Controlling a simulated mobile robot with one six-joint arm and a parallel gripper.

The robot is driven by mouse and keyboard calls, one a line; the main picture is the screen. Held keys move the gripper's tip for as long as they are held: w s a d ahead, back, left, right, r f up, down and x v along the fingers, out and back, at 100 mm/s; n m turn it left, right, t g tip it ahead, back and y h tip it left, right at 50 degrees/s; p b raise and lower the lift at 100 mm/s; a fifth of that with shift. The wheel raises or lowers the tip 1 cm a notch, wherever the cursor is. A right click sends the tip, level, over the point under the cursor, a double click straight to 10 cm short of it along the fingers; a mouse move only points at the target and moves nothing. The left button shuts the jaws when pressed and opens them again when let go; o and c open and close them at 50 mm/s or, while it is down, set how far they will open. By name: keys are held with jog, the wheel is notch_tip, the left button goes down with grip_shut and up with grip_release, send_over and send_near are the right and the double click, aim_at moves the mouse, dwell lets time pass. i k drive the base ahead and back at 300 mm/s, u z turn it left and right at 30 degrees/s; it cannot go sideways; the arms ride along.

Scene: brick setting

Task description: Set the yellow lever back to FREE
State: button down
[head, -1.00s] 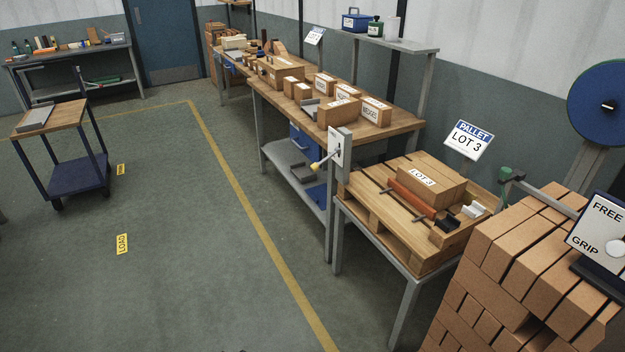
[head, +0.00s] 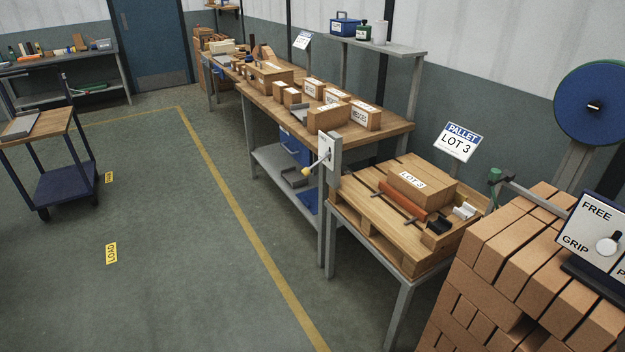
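A lever with a yellow knob (head: 307,171) sticks out down and to the left from a small white plate (head: 326,149) on a grey post at the near end of the long workbench. Any lettering on that plate is too small to read. At the right edge, a tilted white panel (head: 577,224) reads FREE at the top and GRIP lower down. The panel is cut off by the frame edge, with part of another letter showing. My gripper is not in view.
A wooden pallet (head: 378,226) with a LOT 3 box and a red-orange roller lies on a low grey stand. Stacked bricks (head: 540,235) fill the lower right. A trolley (head: 68,186) stands at the left. The green floor (head: 180,265) between is clear.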

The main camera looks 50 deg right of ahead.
aim_at(306, 171)
jog(key=i, duration=0.9)
jog(key=u, duration=0.05)
